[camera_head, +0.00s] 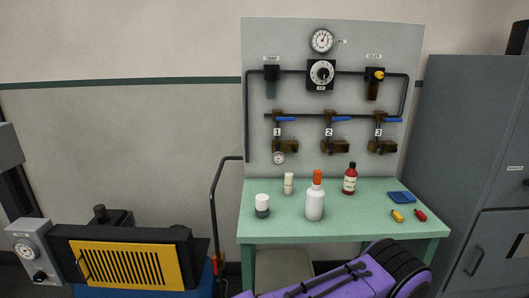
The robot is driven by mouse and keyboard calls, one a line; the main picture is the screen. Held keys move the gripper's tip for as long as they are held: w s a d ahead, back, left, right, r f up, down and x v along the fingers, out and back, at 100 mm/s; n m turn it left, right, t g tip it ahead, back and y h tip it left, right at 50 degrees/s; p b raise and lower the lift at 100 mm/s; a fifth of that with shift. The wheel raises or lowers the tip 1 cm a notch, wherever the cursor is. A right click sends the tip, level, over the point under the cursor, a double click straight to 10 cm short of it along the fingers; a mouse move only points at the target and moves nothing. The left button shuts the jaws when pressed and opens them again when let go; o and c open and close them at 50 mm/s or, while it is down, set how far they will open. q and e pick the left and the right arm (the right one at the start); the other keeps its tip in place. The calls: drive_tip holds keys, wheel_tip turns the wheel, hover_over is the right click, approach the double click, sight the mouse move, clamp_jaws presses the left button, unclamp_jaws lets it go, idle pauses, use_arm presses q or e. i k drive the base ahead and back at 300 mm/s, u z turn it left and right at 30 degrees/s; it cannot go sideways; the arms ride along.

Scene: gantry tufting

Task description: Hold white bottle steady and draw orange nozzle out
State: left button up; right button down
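The white bottle (315,204) stands upright near the front middle of the green table. The orange nozzle (317,177) sits upright in its top, pointing up.
On the green table (278,227) are a white-topped dark jar (262,206), a small cream bottle (289,183), a red bottle (350,181), a blue cloth-like item (402,197), and yellow (397,216) and red (420,215) pieces. A valve panel (335,155) stands behind; a grey cabinet (470,150) is right.

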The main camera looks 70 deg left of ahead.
sight(316, 177)
drive_tip(key=u, duration=0.05)
drive_tip(key=k, duration=0.15)
drive_tip(key=u, duration=1.25)
